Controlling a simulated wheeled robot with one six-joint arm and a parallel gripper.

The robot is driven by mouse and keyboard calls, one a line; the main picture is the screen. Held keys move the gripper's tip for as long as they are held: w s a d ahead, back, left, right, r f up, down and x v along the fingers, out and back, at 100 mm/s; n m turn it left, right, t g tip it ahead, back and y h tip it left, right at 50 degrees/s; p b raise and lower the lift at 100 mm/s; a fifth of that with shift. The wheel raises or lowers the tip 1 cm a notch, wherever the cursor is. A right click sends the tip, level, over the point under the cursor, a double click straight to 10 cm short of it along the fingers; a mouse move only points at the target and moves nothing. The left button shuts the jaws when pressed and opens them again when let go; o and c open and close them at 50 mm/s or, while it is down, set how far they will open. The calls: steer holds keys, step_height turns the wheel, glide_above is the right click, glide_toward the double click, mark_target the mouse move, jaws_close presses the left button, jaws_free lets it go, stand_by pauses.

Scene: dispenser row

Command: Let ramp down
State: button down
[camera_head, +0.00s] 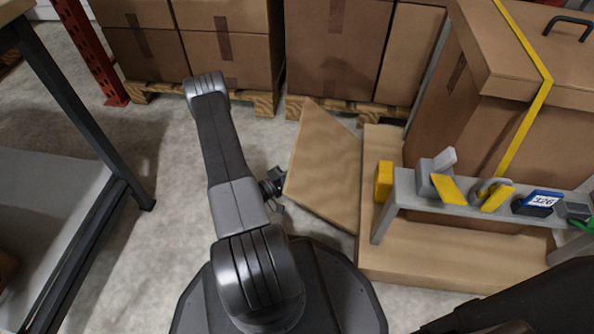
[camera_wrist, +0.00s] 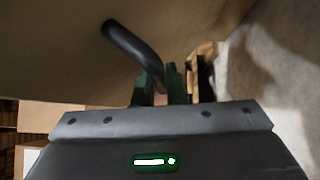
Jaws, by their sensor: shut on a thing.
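The ramp (camera_head: 325,165) is a tan wooden board beside the left edge of the low wooden platform (camera_head: 450,262). It stands tilted, with its near right edge close to the platform; its exact angle is hard to tell. My gripper (camera_head: 274,184) is at the ramp's left side. In the wrist view my gripper (camera_wrist: 160,86) has its green fingers shut on a black curved bar handle (camera_wrist: 128,42). The ramp's tan face (camera_wrist: 60,55) fills the left and upper part of that view. The handle is mostly hidden in the head view.
A grey rack (camera_head: 470,202) with yellow and blue items stands on the platform, by a large strapped carton (camera_head: 500,60). Cartons on pallets (camera_head: 240,50) line the back. A dark-framed table (camera_head: 85,130) stands left. Bare concrete floor (camera_head: 165,200) lies between table and ramp.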

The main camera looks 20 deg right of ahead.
steer(key=c, duration=1.8)
jaws_free()
steer(key=shift+s+d, duration=0.1)
steer(key=shift+o, duration=0.2)
steer(key=p+v, duration=0.3)
steer(key=v, duration=1)
steer(key=shift+a, duration=0.4)
steer(key=shift+s+f, duration=0.1)
steer(key=shift+s, duration=0.05)
